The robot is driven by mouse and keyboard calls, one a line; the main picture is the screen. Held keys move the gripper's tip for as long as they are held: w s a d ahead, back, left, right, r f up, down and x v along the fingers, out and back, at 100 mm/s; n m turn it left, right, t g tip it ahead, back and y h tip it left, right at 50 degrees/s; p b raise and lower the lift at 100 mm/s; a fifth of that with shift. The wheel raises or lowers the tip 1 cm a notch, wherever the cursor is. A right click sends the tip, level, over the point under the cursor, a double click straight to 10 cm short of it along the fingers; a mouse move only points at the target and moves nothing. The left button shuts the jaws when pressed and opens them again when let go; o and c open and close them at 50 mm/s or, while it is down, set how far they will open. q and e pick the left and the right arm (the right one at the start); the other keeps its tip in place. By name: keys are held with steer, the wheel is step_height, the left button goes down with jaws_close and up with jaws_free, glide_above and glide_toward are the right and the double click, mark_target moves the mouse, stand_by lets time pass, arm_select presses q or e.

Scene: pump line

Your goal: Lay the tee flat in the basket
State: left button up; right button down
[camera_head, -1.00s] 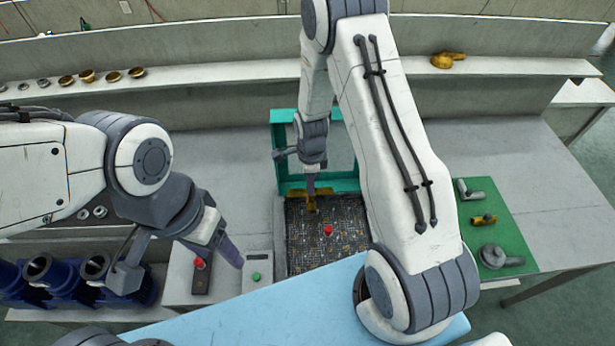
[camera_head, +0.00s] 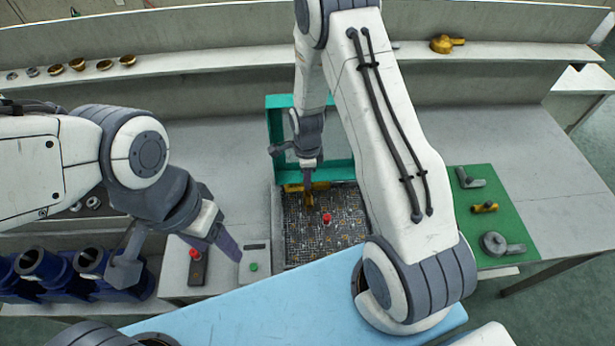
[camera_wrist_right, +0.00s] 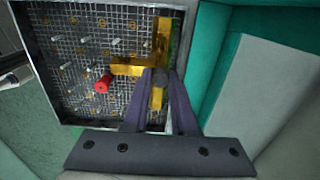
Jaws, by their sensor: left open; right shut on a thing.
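The brass tee (camera_wrist_right: 130,66) is in my right gripper (camera_wrist_right: 158,80), which is shut on it. In the right wrist view its long bar runs along the basket's side and its branch points left over the mesh. The tee also shows in the head view (camera_head: 292,187), partly hidden by the fingers of my right gripper (camera_head: 309,200). The mesh basket (camera_head: 300,250) lies below, with pegs and a red knob (camera_wrist_right: 103,84) in it. I cannot tell whether the tee touches the mesh. My left gripper (camera_head: 177,257) is open and empty, left of the basket.
A teal frame (camera_head: 277,135) stands upright behind the basket. Left of the basket are boxes with a red button (camera_head: 194,253) and a green button (camera_head: 253,267). Blue housings (camera_head: 45,268) stand at the far left. A green mat (camera_head: 508,220) with several fittings lies at the right.

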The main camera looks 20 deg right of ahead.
steer(key=shift+f+b, duration=1.45)
steer(key=shift+f, duration=0.6)
steer(key=c, duration=0.6)
jaws_free()
step_height(320, 180, up, 11)
steer(key=shift+f+b, duration=0.2)
steer(key=shift+b, duration=0.8)
